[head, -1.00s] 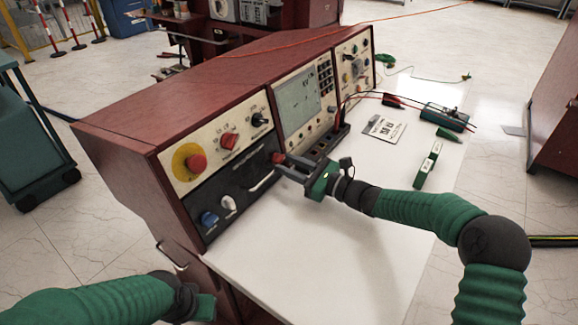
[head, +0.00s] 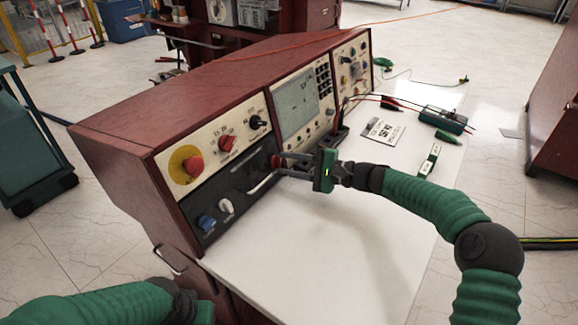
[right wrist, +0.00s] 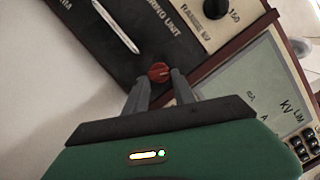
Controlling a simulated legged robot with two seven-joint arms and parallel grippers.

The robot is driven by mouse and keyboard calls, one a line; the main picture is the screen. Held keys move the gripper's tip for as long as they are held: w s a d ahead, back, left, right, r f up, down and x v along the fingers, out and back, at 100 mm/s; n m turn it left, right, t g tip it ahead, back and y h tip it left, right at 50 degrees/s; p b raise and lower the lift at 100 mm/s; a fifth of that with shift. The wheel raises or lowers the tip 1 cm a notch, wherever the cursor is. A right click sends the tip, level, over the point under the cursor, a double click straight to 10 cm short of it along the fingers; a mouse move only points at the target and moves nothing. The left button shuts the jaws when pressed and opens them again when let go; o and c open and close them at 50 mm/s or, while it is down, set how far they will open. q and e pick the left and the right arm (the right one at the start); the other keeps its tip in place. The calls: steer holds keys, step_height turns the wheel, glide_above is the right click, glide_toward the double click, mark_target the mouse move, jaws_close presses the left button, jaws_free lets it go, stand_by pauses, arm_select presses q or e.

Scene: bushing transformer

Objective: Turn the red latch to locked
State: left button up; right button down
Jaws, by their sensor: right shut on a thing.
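The red latch (head: 275,161) is a small red knob at the right end of the dark lower panel on the console. In the right wrist view the red latch (right wrist: 159,72) sits between the fingertips, with a pale mark on its face. My right gripper (head: 281,164) reaches in from the right and is shut on it; its fingers (right wrist: 160,80) lie on both sides of the knob. The fingers partly cover the latch in the head view. My left gripper (head: 203,308) is low at the left, away from the panel, and its fingers cannot be made out.
A white bar handle (head: 262,183) is left of the latch. White (head: 226,206) and blue (head: 207,221) knobs and a red emergency button (head: 194,165) are further left. The white tabletop (head: 320,245) in front is clear; a card (head: 383,132) and a green meter (head: 443,119) lie behind.

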steer(key=n+g+h, duration=0.1)
steer(key=n, duration=0.4)
steer(key=shift+b, duration=0.3)
steer(key=shift+n, duration=0.4)
steer(key=c, duration=1.3)
jaws_free()
steer(key=shift+c, duration=0.2)
steer(key=shift+r, duration=0.1)
steer(key=p+v, duration=0.4)
steer(key=v, duration=1.3)
steer(key=shift+w, duration=0.15)
